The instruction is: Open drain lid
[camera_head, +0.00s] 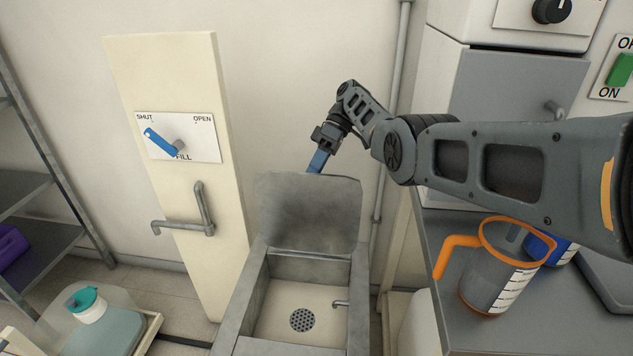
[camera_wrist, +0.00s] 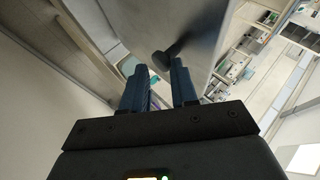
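The grey metal drain lid (camera_head: 308,213) stands raised, nearly upright, at the back of the drain basin (camera_head: 257,290). The basin's floor and round drain grate (camera_head: 302,320) are in plain view. My gripper (camera_head: 318,163) is at the lid's top edge, on its far side, with the fingertips partly hidden behind it. In the wrist view, my two blue fingers (camera_wrist: 157,72) stand apart with a gap between them. A dark knob-ended handle (camera_wrist: 162,60) on the lid (camera_wrist: 150,22) shows by the fingertips, close to the right finger; I cannot tell whether they touch.
A beige post with a blue fill valve lever (camera_head: 160,141) and a bent pipe (camera_head: 203,208) stands left of the basin. An orange-rimmed measuring jug (camera_head: 490,278) stands on the counter at right. A teal-capped container (camera_head: 100,325) is at lower left.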

